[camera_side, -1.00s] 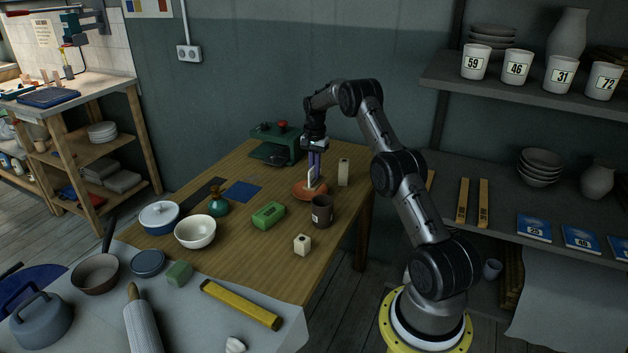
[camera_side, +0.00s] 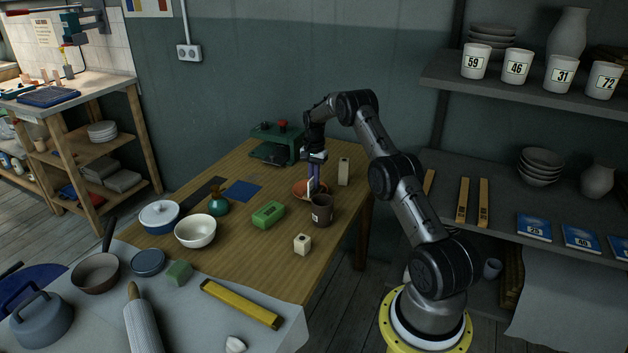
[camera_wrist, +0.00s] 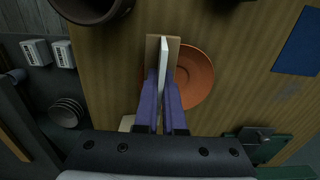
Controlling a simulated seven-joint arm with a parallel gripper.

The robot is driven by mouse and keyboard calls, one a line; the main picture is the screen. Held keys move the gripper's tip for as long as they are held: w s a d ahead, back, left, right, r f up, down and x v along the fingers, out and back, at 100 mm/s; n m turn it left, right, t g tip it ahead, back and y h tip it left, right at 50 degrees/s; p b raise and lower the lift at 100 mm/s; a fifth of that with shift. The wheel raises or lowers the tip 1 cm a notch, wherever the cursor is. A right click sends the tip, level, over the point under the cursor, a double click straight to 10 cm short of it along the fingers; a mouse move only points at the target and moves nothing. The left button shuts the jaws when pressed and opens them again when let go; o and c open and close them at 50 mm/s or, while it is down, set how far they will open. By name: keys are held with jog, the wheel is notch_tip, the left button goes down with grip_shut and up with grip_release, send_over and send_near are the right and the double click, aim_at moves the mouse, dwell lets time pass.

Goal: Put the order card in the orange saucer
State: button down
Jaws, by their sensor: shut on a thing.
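My gripper (camera_side: 314,178) points down with its purple fingers shut on the order card (camera_side: 312,187), a pale thin upright piece. In the wrist view the card (camera_wrist: 164,52) shows nearly edge-on between the fingertips (camera_wrist: 163,98), with a tan strip on each side of its white edge. The orange saucer (camera_side: 299,186) lies on the wooden table just below the card. In the wrist view the saucer (camera_wrist: 197,77) shows mostly right of the card, which covers its left part. I cannot tell whether the card touches the saucer.
A dark mug (camera_side: 322,211) stands close in front of the saucer, and a pale block (camera_side: 344,171) stands behind it at right. A green block (camera_side: 268,214), a small cream block (camera_side: 302,244) and a blue sheet (camera_side: 242,191) lie nearby.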

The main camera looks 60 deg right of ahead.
jog(key=shift+f, duration=0.2)
jog(key=c, duration=1)
grip_release()
